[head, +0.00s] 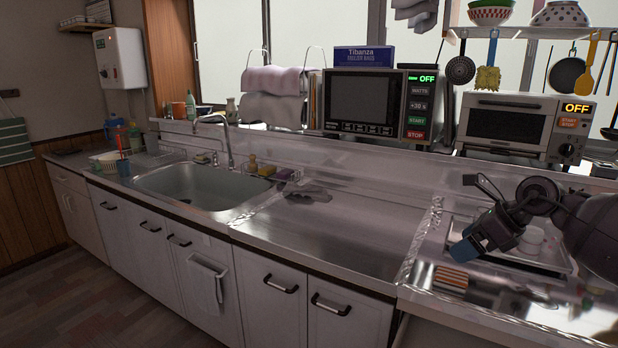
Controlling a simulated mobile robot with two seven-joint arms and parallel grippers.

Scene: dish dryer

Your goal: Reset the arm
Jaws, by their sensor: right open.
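My right arm comes in from the right edge, over the right end of the counter. My right gripper (470,240) has dark links and blue fingertips and is above the counter beside a tray (515,262). It is open, and I see nothing between its fingers. My left gripper and arm are not in the head view.
A striped brown item (451,278) lies below the gripper. A microwave (360,103) and a toaster oven (507,125) stand behind. The counter (335,228) between sink (190,185) and gripper is mostly clear.

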